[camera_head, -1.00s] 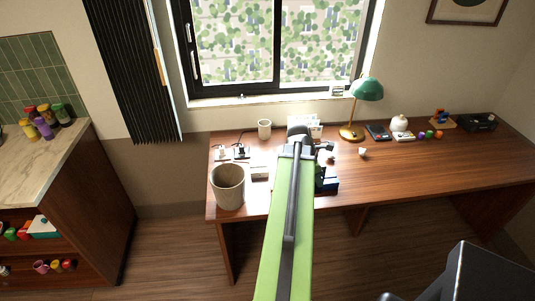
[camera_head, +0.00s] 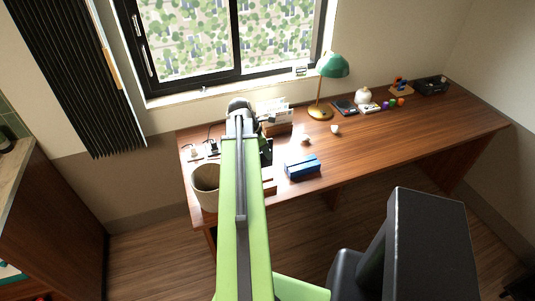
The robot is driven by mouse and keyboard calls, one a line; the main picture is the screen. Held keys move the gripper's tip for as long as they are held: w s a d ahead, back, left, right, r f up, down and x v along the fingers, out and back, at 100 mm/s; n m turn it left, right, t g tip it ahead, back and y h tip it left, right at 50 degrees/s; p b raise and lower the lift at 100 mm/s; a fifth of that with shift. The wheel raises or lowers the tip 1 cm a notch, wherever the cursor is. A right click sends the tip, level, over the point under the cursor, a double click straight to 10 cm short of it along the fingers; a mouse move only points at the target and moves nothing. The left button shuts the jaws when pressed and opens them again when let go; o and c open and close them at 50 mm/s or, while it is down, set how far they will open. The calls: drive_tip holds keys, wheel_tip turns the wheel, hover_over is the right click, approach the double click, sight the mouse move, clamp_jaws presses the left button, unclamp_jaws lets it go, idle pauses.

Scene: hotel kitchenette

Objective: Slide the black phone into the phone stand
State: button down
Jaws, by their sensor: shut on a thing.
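The blue phone stand (camera_head: 302,165) sits on the desk near its front edge, right of my arm and apart from it. It is a low block with a darker line along its top. My gripper (camera_head: 264,139) is at the far end of my green arm, over the left part of the desk and left of and behind the stand. The arm hides most of it. It is shut on a dark flat piece, which seems to be the black phone (camera_head: 266,152), showing just right of the arm. The fingertips are not clear.
A beige bin (camera_head: 205,186) stands left of my arm at the desk's front left. White boxes (camera_head: 274,112) stand behind my gripper. A green lamp (camera_head: 333,66) stands farther back. The desk right of the stand is clear.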

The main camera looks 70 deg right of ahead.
sight(265, 167)
drive_tip(key=shift+s+a+f, duration=0.1)
wheel_tip(265, 167, down, 10)
drive_tip(key=b, duration=1)
drive_tip(key=shift+f, duration=0.1)
idle(0.6)
drive_tip(key=c, duration=1.5)
unclamp_jaws()
drive_tip(key=shift+r, duration=0.5)
drive_tip(key=p+v, duration=1.5)
drive_tip(key=v, duration=0.1)
drive_tip(key=shift+w+a+r+p, duration=0.2)
drive_tip(key=shift+w+p, duration=0.05)
drive_tip(key=shift+p, duration=0.1)
